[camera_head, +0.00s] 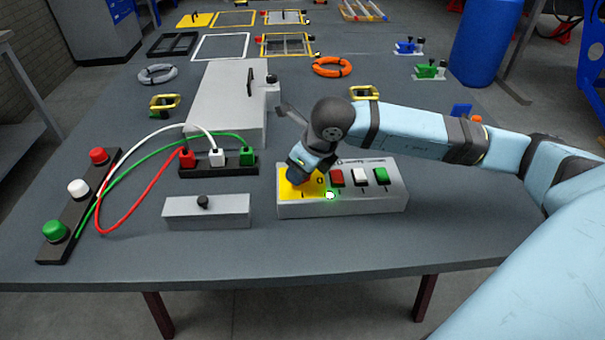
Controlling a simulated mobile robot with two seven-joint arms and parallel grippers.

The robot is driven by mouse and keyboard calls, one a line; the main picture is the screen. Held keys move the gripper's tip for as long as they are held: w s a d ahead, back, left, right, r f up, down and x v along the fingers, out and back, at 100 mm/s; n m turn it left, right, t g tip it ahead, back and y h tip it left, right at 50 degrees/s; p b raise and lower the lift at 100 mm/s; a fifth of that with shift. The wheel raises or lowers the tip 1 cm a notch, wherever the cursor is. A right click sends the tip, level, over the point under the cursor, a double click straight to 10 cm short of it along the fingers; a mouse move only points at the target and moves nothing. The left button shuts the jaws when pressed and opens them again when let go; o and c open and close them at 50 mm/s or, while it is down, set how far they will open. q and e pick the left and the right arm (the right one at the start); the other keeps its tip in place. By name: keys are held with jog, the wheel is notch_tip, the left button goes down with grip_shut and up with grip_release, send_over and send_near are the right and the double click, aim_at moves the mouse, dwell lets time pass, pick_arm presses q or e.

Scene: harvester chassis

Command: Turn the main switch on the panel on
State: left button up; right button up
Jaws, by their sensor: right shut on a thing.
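The panel (340,208) is a light grey box near the front middle of the table. Its left part is a yellow plate (289,189), and to the right stand a red, a white and a green rocker switch (381,176). A small lamp (330,195) beside the yellow plate glows bright green. My right gripper (301,184) points down over the yellow plate and is shut on the main switch, which the hand and wrist hide, so its position cannot be told. My left gripper is not in view.
A grey box with a black knob (206,211) sits left of the panel. Behind it, red, white and green cables (123,192) join a socket strip to a black strip (65,222). A large grey box (228,95) stands behind. The table in front of the panel is clear.

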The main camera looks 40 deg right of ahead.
jog(key=shift+m+b, duration=0.35)
jog(key=shift+m, duration=0.25)
jog(key=shift+h, duration=0.3)
jog(key=o, duration=0.9)
jog(key=shift+r, duration=0.1)
jog(key=v, duration=1.3)
jog(key=shift+s+r+p, duration=0.15)
jog(key=shift+r+p, duration=0.15)
jog(key=shift+r, duration=0.05)
